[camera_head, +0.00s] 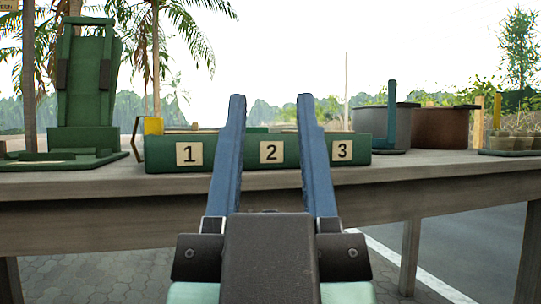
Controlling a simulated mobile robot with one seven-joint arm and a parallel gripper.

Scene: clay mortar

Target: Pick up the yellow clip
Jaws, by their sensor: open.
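A small yellow piece (153,126), which looks like the yellow clip, shows at the left end of the green numbered box, above the top edge near the number 1. It has a thin brownish handle-like part at its left. How it rests there is partly hidden by the box front. My gripper (270,97) reaches forward in the middle of the view with its two long blue fingers apart and nothing between them. The yellow clip is to the left of the fingers, not touching them.
The green box (218,153) with labels 1, 2 and 3 stands along the front of the wooden table (435,172). A tall green stand (85,138) is at left. A grey pot (368,121) and a brown pot (440,128) are at right, with small pots (522,141) beyond.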

